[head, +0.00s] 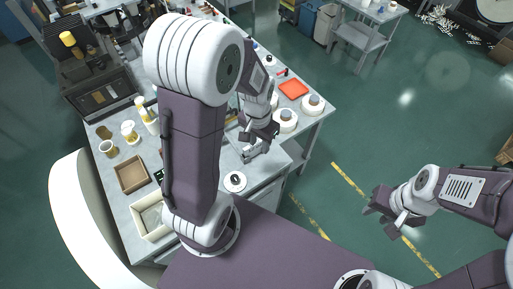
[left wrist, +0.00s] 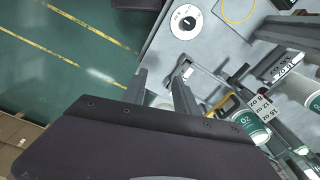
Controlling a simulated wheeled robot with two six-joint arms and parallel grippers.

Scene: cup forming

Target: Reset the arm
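My left gripper (head: 252,150) hangs over the right part of the workbench (head: 128,205) in the head view. In the left wrist view its two fingers (left wrist: 160,92) stand apart with nothing held between them. A small metal fixture on the bench (left wrist: 182,72) shows beyond the fingers. My right gripper (head: 380,214) is out over the green floor at the right, clear of the bench. Its fingers look spread and empty. My left arm hides part of the bench's middle in the head view.
A white round dial (head: 235,181) lies on the bench, also in the left wrist view (left wrist: 186,22). White-and-green cups (left wrist: 250,124) stand close to the left gripper. A brown box (head: 131,174), white tray (head: 152,217) and orange tray (head: 293,88) sit on the bench.

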